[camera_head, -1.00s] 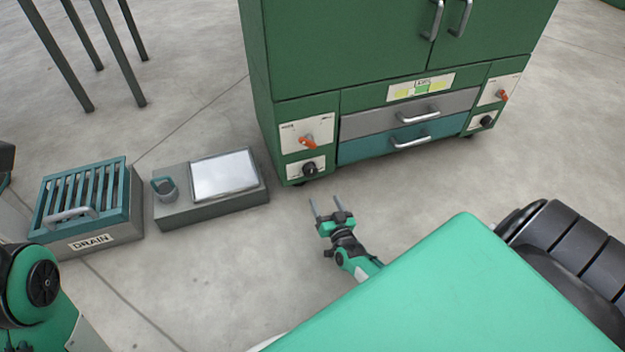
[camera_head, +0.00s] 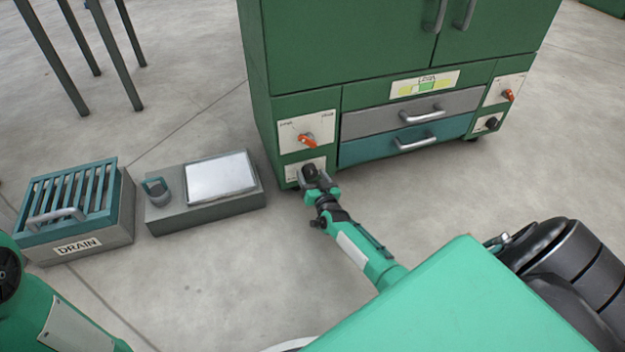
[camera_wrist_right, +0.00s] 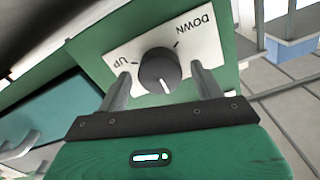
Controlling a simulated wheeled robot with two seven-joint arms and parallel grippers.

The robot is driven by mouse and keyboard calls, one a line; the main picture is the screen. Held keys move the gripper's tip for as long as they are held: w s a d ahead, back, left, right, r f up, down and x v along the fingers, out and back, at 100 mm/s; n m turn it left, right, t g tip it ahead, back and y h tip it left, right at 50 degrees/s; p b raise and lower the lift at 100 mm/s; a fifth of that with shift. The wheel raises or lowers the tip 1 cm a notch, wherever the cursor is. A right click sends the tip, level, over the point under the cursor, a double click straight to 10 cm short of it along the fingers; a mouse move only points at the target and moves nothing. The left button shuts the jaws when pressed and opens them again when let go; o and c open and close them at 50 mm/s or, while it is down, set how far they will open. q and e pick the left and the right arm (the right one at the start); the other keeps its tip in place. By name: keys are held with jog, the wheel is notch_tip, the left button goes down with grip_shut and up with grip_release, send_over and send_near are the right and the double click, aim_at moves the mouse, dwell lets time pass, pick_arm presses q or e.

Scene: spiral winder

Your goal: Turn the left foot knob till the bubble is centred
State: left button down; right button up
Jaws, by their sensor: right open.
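The left foot knob (camera_wrist_right: 160,70) is a round black knob with a white mark, on a white plate (camera_wrist_right: 205,48) reading UP and DOWN. In the head view the knob (camera_head: 309,171) sits low on the green cabinet's left front. My right gripper (camera_head: 318,182) is at it. In the right wrist view my right gripper (camera_wrist_right: 161,88) is open, with one finger on each side of the knob and visible gaps between. The level gauge (camera_head: 425,85) is a yellow and green strip above the drawers; its bubble is too small to make out. My left gripper is out of view.
An orange-red switch (camera_head: 307,141) is just above the left knob. A second black knob (camera_head: 492,123) and switch (camera_head: 508,95) are at the cabinet's right. A grey box with a light panel (camera_head: 220,178) and a drain box (camera_head: 78,245) stand left on the floor.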

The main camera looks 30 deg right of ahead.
jog(key=c, duration=1)
